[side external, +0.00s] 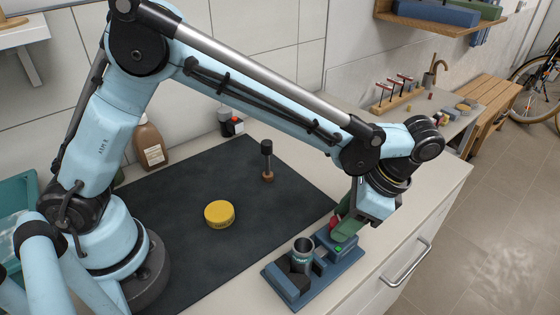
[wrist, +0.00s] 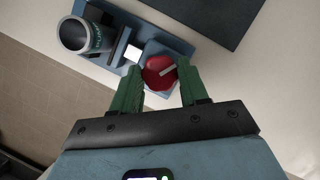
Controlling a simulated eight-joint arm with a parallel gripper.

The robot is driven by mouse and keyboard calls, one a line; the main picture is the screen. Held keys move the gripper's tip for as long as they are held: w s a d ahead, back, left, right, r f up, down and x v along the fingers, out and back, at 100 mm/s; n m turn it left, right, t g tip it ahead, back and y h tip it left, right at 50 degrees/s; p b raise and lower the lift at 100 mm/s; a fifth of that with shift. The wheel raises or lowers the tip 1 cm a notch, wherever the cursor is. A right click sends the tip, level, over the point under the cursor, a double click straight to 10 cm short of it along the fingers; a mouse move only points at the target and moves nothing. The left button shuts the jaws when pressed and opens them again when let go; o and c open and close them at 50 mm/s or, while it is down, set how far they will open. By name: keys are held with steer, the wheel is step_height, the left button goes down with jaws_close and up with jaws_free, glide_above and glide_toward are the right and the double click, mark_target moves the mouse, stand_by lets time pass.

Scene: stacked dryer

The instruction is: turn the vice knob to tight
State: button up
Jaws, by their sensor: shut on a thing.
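The vice is a blue block unit (side external: 290,285) on the right front part of the counter. It also shows at the top of the wrist view (wrist: 110,12). Its red knob (wrist: 159,72) with a pale pointer line sits between the green fingers of my gripper (wrist: 159,84). In the side view my gripper (side external: 341,222) is over the right end of the unit, and the red knob (side external: 333,221) is mostly hidden. The gripper is shut on the knob. A grey cylinder (side external: 302,254) is held upright between the vice's dark jaws. A small green light (side external: 338,249) shows on the unit.
A dark mat (side external: 165,230) covers much of the counter. On it are a yellow round tin (side external: 219,213) and a black-handled tool (side external: 267,160). A brown bottle (side external: 150,142) and small containers (side external: 230,122) stand at the back. The counter's front edge is close to the vice.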

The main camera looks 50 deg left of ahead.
steer(key=o, duration=1)
steer(key=shift+o, duration=0.2)
steer(key=v, duration=1.2)
steer(key=shift+s, duration=0.1)
